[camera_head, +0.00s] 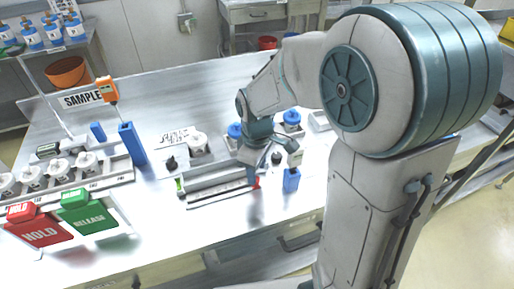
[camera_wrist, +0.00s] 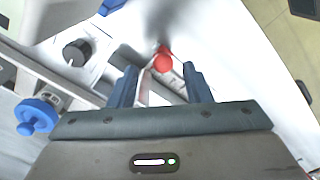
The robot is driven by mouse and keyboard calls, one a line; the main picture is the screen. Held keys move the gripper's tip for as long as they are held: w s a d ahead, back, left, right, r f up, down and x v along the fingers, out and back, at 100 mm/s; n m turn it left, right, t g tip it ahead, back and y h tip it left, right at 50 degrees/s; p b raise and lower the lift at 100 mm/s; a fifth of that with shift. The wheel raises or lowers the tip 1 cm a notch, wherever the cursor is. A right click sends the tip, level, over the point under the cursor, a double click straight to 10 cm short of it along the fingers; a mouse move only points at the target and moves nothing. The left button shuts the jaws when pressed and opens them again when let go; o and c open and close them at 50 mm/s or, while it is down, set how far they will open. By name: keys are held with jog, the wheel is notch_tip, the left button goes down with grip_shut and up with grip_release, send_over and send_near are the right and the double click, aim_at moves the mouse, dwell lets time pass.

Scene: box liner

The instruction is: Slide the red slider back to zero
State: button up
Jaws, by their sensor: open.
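The red slider (camera_wrist: 163,62) shows in the wrist view as a round red knob just beyond and between my fingertips. In the head view a bit of the red slider (camera_head: 257,182) shows at the right end of a pale track (camera_head: 215,195), partly hidden by my gripper. My gripper (camera_wrist: 160,80) is open, with one blue finger on each side of the knob in the picture. I cannot tell whether either finger touches it. In the head view my gripper (camera_head: 252,177) points down over the right end of the track.
A black knob (camera_head: 171,163) stands left of the track, and a blue holder (camera_head: 291,180) stands close on its right. Blue valve knobs (camera_head: 235,130) lie behind. The red HOLD (camera_head: 40,232) and green RELEASE (camera_head: 88,217) plates are at the front left. Bare table lies in front of the track.

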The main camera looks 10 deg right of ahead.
notch_tip(320, 180, up, 12)
jog(key=shift+f, duration=0.15)
dwell(0.5)
jog(key=s+d+f+m+t, duration=0.2)
jog(key=s+d+m+t, duration=0.1)
jog(key=s+d+m, duration=0.5)
jog(key=s+m, duration=0.3)
jog(key=s, duration=0.1)
jog(key=shift+s+f, duration=0.2)
jog(key=shift+f, duration=0.15)
jog(key=shift+c, duration=1)
